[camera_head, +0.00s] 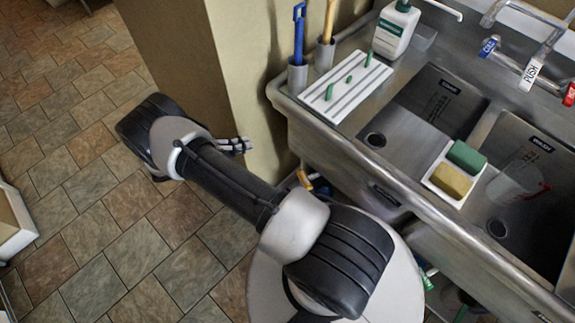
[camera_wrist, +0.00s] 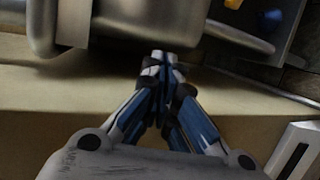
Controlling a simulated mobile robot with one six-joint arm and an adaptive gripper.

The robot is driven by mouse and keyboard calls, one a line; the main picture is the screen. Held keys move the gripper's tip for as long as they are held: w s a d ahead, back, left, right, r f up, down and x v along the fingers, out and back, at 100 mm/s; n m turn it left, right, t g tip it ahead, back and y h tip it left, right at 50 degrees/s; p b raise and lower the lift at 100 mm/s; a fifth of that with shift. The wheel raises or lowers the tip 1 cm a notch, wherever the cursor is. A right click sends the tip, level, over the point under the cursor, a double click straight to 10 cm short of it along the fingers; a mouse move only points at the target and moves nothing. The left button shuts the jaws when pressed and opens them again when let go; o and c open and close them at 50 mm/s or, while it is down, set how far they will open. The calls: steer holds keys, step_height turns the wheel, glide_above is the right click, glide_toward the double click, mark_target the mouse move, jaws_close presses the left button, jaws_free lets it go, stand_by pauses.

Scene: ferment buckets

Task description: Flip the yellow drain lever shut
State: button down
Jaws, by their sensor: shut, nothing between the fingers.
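A small yellow-orange piece (camera_head: 304,179) shows under the left end of the steel sink, partly hidden behind my arm; it looks like the yellow drain lever. In the wrist view a small yellow piece (camera_wrist: 233,3) is cut off by the top edge, and I cannot tell its position as open or shut. My gripper (camera_head: 246,145) is by the base of the beige wall corner, left of the yellow-orange piece and apart from it. In the wrist view my gripper (camera_wrist: 158,58) is shut and empty, its fingertips near a rounded metal edge.
The steel sink (camera_head: 378,178) overhangs the space with the lever. The beige wall (camera_head: 190,45) stands close behind my gripper. A green piece (camera_head: 428,278) shows lower under the sink. A blue piece (camera_wrist: 271,17) is near the yellow one. Tiled floor (camera_head: 80,130) at left is mostly clear.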

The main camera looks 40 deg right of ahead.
steer(key=s+d+f+n+t+h, duration=0.1)
steer(key=s+f+t+h, duration=0.1)
steer(key=f, duration=0.6)
steer(key=s+d+f+n+t+h, duration=0.1)
steer(key=s+f, duration=0.3)
steer(key=f, duration=0.4)
steer(key=shift+s+t+h, duration=0.35)
steer(key=shift+t+h, duration=0.05)
steer(key=shift+t, duration=0.2)
steer(key=shift+d+f, duration=0.1)
steer(key=shift+d, duration=0.05)
steer(key=d+b, duration=0.1)
steer(key=d, duration=0.9)
steer(key=s, duration=0.1)
steer(key=s+a, duration=0.1)
steer(key=s, duration=0.1)
steer(key=shift+s+a, duration=0.15)
